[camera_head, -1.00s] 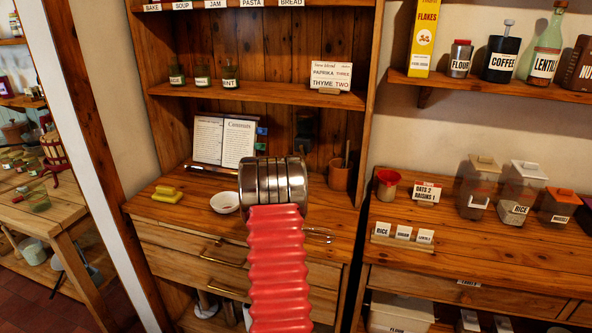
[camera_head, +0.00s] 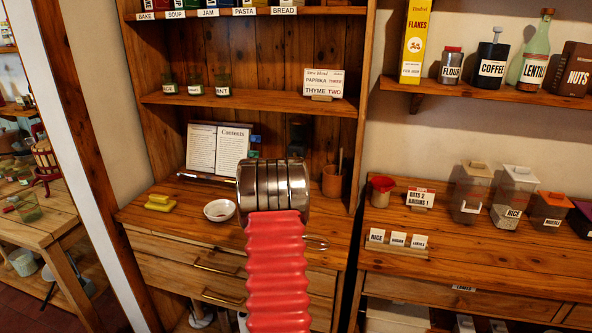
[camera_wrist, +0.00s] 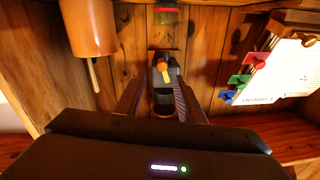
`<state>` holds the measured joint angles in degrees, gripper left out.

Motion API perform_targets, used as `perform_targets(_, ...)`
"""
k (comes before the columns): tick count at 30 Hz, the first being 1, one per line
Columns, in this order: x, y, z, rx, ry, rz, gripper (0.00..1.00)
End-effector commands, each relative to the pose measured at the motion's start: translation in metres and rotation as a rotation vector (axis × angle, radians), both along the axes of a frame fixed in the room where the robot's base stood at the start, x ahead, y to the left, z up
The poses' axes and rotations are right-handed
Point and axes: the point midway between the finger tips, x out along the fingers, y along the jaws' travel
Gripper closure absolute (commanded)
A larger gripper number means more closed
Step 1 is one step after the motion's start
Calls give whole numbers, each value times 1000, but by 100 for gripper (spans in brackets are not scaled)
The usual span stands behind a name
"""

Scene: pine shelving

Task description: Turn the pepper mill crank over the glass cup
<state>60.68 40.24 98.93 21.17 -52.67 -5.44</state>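The pepper mill (camera_head: 299,138) is a dark shape at the back of the hutch, mostly hidden by my arm in the head view. The wrist view, which looks upside down, shows the dark mill (camera_wrist: 163,78) with an orange knob and a yellowish part. My gripper (camera_wrist: 160,84) has its two dark fingers apart, one on each side of the mill. I cannot tell whether they touch it. A small glass with a red band (camera_wrist: 166,14) at the top edge of the wrist view may be the glass cup. It is hidden in the head view.
An open book (camera_head: 218,148) stands on the counter left of the mill. A brown utensil pot (camera_head: 332,182) stands to the right and shows close by in the wrist view (camera_wrist: 88,28). A white bowl (camera_head: 220,210) and yellow block (camera_head: 160,202) lie at the front left.

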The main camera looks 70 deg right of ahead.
Motion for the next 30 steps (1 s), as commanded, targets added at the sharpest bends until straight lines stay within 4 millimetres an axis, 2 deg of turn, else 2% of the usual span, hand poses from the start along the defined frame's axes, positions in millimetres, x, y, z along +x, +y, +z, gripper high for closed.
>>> perform_targets(3,1,1,-4,-16,138,6,65)
perform_targets(9,3,2,-7,-38,280,10,65)
perform_targets(23,3,0,-7,-42,294,10,65)
perform_targets(30,6,-16,-8,-41,293,9,65)
